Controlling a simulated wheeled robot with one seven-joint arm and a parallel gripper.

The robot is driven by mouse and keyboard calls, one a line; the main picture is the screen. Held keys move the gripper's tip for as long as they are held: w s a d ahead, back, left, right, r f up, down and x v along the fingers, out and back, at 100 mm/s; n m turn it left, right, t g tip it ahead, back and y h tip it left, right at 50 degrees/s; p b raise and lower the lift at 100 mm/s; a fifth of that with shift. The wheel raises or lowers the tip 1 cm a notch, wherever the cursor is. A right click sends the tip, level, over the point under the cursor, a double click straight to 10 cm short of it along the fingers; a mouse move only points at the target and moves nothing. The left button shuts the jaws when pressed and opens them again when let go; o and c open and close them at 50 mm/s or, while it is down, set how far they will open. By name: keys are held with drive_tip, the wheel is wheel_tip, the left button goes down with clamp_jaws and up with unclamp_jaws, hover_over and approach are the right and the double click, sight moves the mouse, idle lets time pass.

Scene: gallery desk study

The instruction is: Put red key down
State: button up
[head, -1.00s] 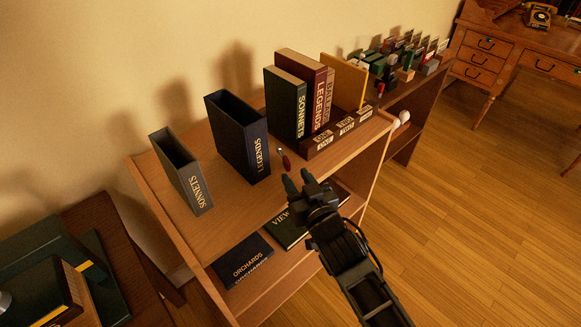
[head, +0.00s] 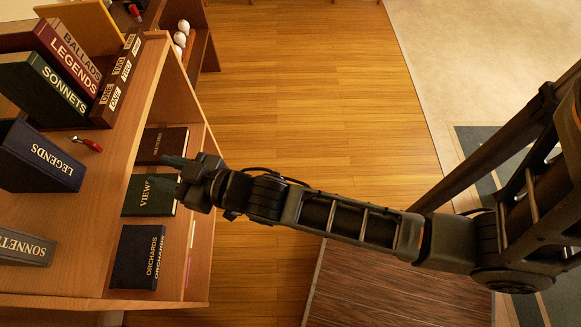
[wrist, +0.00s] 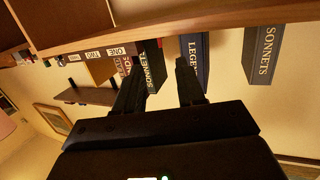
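The red key (head: 87,144) lies on the top of the wooden bookcase (head: 90,205), in front of the LEGENDS slipcase (head: 42,160) and near the green SONNETS book (head: 45,88). My gripper (head: 168,173) is beside the front edge of the bookcase, to the right of the key and apart from it. In the wrist view my gripper (wrist: 160,70) has its two fingers apart, with nothing seen between them. The key does not show in the wrist view.
SONNETS slipcase (head: 24,247) stands on the top too. A label rail (head: 117,80) runs by the upright books. Dark books, VIEWS (head: 150,195) and ORCHARDS (head: 138,257), lie on a lower shelf near my gripper. Open wooden floor (head: 310,90) lies to the right.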

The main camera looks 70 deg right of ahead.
drive_tip(key=s+r, duration=0.2)
drive_tip(key=s, duration=1.5)
drive_tip(key=s+d+r+g, duration=0.1)
drive_tip(key=s+r, duration=0.8)
drive_tip(key=s, duration=0.4)
drive_tip(key=shift+d+r+g, duration=0.15)
drive_tip(key=shift+r+g, duration=0.15)
drive_tip(key=shift+r, duration=0.05)
